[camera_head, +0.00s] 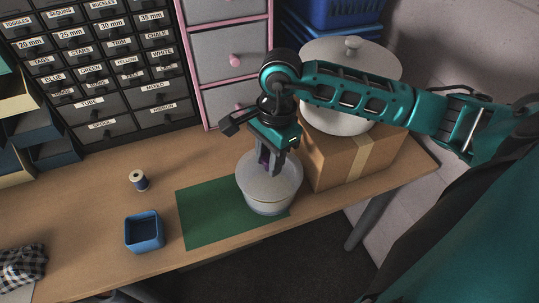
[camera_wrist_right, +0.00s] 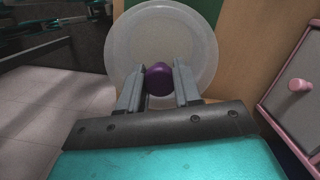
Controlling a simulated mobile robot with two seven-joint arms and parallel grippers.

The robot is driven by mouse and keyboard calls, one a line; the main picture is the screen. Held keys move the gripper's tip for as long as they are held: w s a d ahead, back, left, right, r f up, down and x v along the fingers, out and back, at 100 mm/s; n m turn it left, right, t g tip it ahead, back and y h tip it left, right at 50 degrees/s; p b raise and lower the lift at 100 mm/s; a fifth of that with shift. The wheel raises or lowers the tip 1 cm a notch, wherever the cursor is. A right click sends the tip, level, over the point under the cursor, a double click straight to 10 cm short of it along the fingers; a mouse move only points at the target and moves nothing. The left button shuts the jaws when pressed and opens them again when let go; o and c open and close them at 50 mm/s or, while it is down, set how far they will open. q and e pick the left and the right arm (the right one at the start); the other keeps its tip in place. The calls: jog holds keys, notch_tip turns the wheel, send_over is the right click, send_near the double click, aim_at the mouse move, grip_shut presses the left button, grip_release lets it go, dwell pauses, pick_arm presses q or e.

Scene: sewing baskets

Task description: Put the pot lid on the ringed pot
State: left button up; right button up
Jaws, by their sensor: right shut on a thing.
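The pot lid (camera_head: 285,183) is a pale grey disc with a purple knob (camera_wrist_right: 158,80). My right gripper (camera_head: 269,166) points down over it and is shut on the knob, which sits between both fingers in the right wrist view (camera_wrist_right: 159,88). The ringed pot (camera_head: 268,206) is pale and stands on the green mat (camera_head: 208,217), directly under the lid. The lid covers the pot's mouth, and I cannot tell whether it rests on the rim or hangs just above. My left gripper is not in view.
A cardboard box (camera_head: 334,163) carrying a large white lidded pot (camera_head: 345,95) stands close at the right. A blue open box (camera_head: 145,232) and a thread spool (camera_head: 139,180) are on the left. Drawer cabinets (camera_head: 231,70) line the back. The table's front edge is near the mat.

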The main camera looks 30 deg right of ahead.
pick_arm(q)
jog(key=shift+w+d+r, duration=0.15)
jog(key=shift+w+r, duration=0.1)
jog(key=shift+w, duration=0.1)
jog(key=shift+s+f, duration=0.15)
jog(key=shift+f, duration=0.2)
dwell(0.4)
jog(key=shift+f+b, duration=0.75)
jog(key=shift+b, duration=0.2)
pick_arm(e)
jog(key=shift+f, duration=0.8)
jog(key=o, duration=1.1)
notch_tip(320, 180, up, 2)
jog(key=shift+d+r, duration=0.15)
jog(key=shift+r, duration=0.05)
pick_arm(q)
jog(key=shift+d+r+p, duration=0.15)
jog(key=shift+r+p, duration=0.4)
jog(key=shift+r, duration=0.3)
pick_arm(e)
notch_tip(320, 180, up, 10)
jog(key=d, duration=0.1)
jog(key=shift+d+r, duration=0.15)
jog(key=shift+r, duration=0.1)
